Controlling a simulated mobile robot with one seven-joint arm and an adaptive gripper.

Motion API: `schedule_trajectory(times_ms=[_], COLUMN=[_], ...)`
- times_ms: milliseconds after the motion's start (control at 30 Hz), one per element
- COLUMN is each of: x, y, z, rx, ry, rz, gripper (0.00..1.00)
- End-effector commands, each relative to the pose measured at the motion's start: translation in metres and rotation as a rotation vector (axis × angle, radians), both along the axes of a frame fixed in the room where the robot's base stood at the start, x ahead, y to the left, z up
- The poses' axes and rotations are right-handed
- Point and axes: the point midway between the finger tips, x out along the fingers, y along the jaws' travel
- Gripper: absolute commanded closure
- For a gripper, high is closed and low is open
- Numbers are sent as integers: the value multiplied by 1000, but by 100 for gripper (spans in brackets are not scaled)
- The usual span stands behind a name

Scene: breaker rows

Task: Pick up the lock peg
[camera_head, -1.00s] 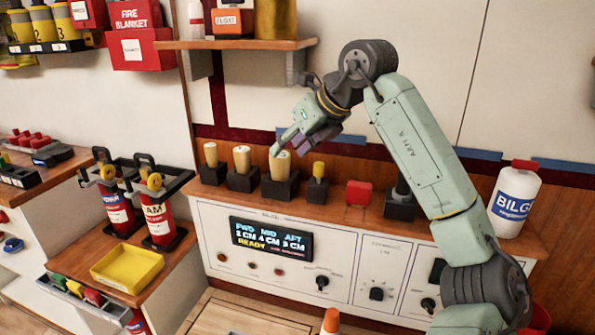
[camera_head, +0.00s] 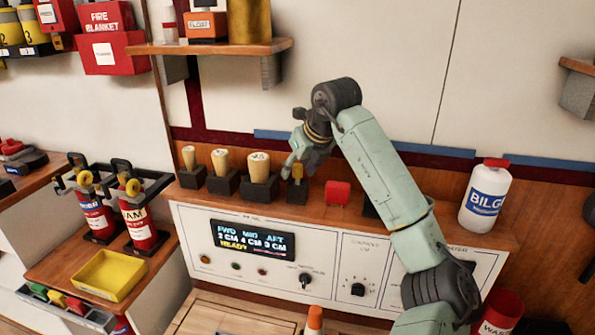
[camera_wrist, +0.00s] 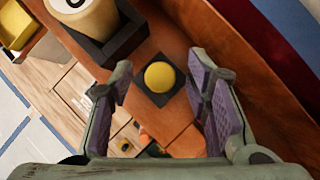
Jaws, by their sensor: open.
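I take the lock peg to be the small peg with the round yellow top (camera_wrist: 159,76), standing upright in a small black block (camera_head: 297,193) on the wooden ledge. In the wrist view it shows between my two spread fingers, with bare space on both sides. My gripper (camera_head: 298,166) is open and points down over it in the head view, partly hiding it. I cannot tell how far down the fingers reach beside the peg, but they hold nothing.
Several pale wooden pegs, the nearest (camera_head: 258,167) close by on the left, stand in larger black blocks. A red block (camera_head: 338,192) sits just right. A white bottle (camera_head: 486,196) stands further right. The control panel (camera_head: 230,215) faces forward below the ledge; a shelf (camera_head: 215,48) hangs above.

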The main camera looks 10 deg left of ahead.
Motion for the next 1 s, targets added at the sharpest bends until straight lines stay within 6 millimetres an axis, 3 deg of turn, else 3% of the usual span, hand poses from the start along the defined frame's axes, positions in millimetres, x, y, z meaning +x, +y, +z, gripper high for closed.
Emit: schedule_trajectory(times_ms=[333, 1000], x=[4, 4], y=[4, 4], z=[-9, -9], rx=[1, 0], ry=[0, 0], rz=[-1, 0], gripper=[56, 100])
